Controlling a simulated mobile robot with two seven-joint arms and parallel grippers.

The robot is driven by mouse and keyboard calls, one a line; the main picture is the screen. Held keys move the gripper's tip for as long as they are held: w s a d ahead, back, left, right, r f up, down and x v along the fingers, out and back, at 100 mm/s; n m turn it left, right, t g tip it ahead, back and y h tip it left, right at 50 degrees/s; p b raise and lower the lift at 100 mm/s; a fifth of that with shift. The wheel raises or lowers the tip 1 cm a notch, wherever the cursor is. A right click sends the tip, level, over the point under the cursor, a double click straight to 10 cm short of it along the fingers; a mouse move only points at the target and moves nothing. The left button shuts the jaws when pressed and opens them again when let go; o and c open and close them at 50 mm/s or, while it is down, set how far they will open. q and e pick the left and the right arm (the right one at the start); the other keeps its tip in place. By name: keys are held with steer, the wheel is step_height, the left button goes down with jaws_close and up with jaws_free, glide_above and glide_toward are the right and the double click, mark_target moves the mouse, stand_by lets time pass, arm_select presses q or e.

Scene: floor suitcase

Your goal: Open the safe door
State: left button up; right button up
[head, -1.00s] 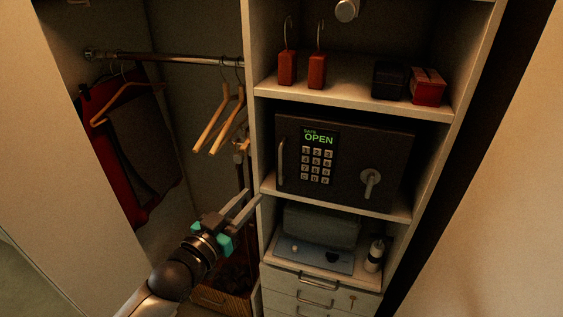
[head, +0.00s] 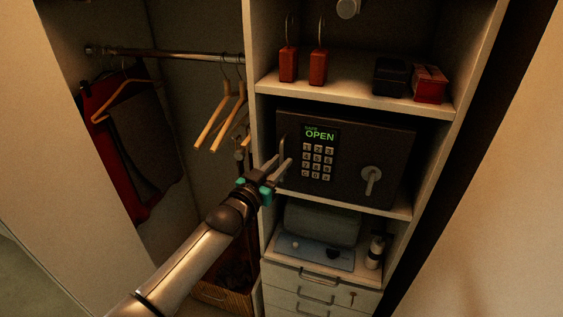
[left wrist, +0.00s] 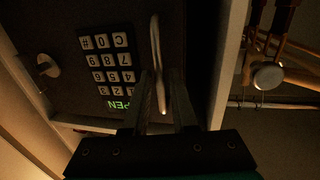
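The dark safe (head: 345,155) sits on a middle shelf of the cabinet. Its door faces me, looks closed, and its display (head: 319,135) reads OPEN in green. A keypad (head: 318,161) and a round knob with a lever (head: 371,178) are on the door. A vertical bar handle (head: 283,150) is at the door's left side. My left gripper (head: 280,168) is open at the handle's lower part. In the left wrist view the handle (left wrist: 157,70) reaches down between the open fingers (left wrist: 160,110); contact cannot be told. My right gripper is not in view.
Red tags (head: 303,67), a black box (head: 389,77) and a red box (head: 429,84) stand on the shelf above. Below are a bottle (head: 375,252) and drawers (head: 318,285). Hangers (head: 222,115) hang left of the cabinet's upright wall (head: 252,110).

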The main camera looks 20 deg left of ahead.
arm_select(q)
steer(key=shift+w+d, duration=0.15)
steer(key=shift+w, duration=0.45)
jaws_close()
stand_by(1.2)
